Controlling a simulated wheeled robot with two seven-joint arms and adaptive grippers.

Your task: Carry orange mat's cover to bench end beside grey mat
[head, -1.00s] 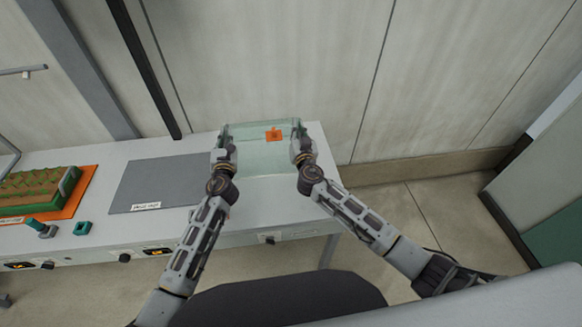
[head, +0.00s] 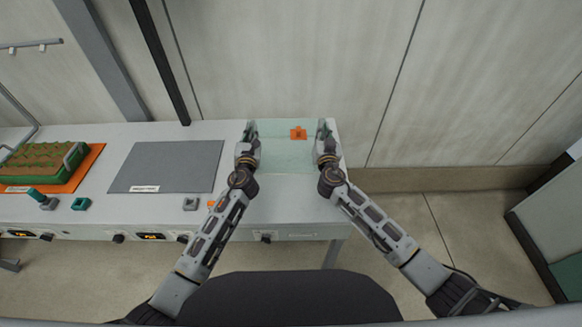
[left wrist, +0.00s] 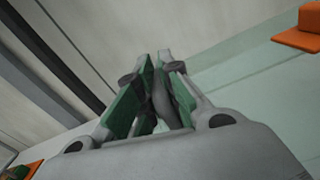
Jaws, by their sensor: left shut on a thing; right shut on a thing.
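The clear, pale green cover (head: 285,158) with an orange tab (head: 298,133) is at the right end of the bench, right of the grey mat (head: 165,166). I cannot tell whether its underside touches the bench. My left gripper (head: 251,132) is shut on its left side and my right gripper (head: 323,132) is shut on its right side. In the left wrist view the fingers (left wrist: 158,88) are close together, with the cover's pale surface and orange tab (left wrist: 300,30) to the right. The orange mat (head: 86,172) is at the left, under a planted tray.
The green-edged planted tray (head: 42,165) stands on the orange mat. Small teal and grey fittings (head: 80,203) lie near the bench (head: 225,200) front edge. The wall (head: 300,60) is close behind the bench. Open floor (head: 440,235) lies right of the bench end.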

